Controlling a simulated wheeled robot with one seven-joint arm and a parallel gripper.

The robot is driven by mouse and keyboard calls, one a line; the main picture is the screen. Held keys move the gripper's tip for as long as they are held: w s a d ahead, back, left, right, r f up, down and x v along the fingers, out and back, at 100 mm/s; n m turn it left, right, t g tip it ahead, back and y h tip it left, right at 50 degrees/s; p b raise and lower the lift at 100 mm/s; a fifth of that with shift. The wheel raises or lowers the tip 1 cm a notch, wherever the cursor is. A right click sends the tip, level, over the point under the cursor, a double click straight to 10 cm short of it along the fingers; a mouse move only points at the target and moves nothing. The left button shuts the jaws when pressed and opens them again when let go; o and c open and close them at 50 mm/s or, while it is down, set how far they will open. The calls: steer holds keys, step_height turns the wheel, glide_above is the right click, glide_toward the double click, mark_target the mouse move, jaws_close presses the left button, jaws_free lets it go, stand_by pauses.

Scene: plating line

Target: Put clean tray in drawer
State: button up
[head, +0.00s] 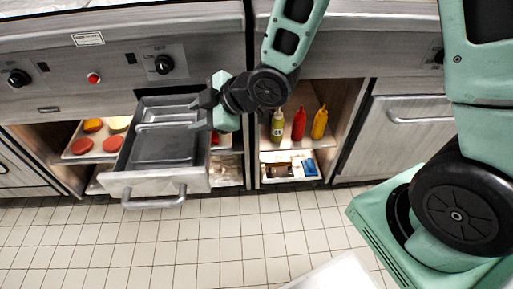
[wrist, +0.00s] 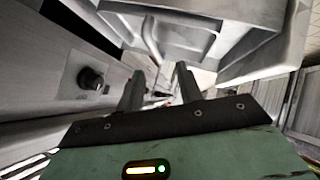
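The drawer (head: 122,182) is pulled out from the steel counter, with its handle at the front. A grey metal tray (head: 165,148) lies inside the drawer's walls; a raised rim or second tray edge crosses its back part, and I cannot tell whether they are one piece. My gripper (head: 207,100) is at the drawer's back right edge, beside the tray. In the wrist view its two fingers (wrist: 158,90) stand apart with nothing visibly held between them. A pale grey tray-like or drawer surface (wrist: 185,30) shows beyond the fingertips.
Left of the drawer, a shelf tray (head: 78,152) holds patties and other food. Right of it, green, red (head: 299,124) and yellow bottles stand in an open cubby. Knobs (head: 164,64) line the counter front above. A white object (head: 340,275) is at the bottom; tiled floor is clear in front.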

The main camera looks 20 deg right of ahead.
steer(key=s+d+r+m+g+h, duration=0.2)
steer(key=s+m, duration=0.1)
steer(key=s, duration=0.4)
steer(key=s+d+r+m+g+h, duration=0.2)
steer(key=s+g, duration=0.1)
steer(key=s, duration=0.5)
steer(key=s+d+r+m+g+h, duration=0.1)
steer(key=s+d+m+g+h, duration=0.1)
steer(key=s, duration=0.5)
steer(key=shift+s+r+m+h, duration=0.4)
steer(key=shift+m+h, duration=0.1)
steer(key=shift+m, duration=0.3)
steer(key=shift+r, duration=0.1)
step_height(320, 180, up, 22)
steer(key=p, duration=2.1)
steer(key=shift+f+p, duration=0.2)
steer(key=shift+p, duration=0.2)
